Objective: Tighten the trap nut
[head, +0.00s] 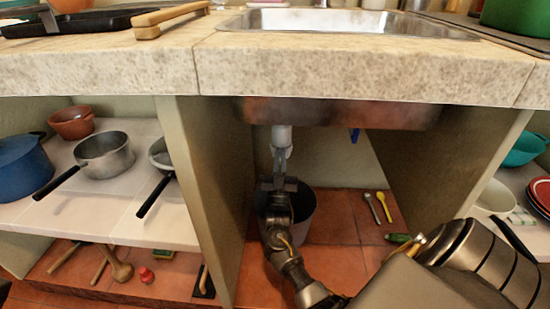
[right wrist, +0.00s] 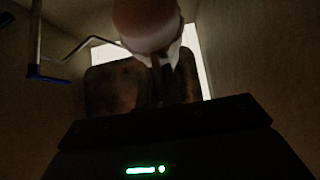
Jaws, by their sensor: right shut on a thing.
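A pale grey drain pipe with its trap nut (head: 282,138) hangs below the sink basin (head: 335,113) in the open cupboard. My right gripper (head: 279,158) reaches up from below and is shut on the trap nut. In the right wrist view the rounded trap part (right wrist: 147,22) fills the top middle, and the fingers (right wrist: 160,85) meet its lower end. That view is dark, and the nut's threads and exact seating cannot be made out. My left gripper is not in view.
A grey bucket (head: 308,218) stands on the tiled floor behind my right wrist. Cupboard walls (head: 208,190) close in on both sides. A blue valve handle (head: 354,135) is at the back.

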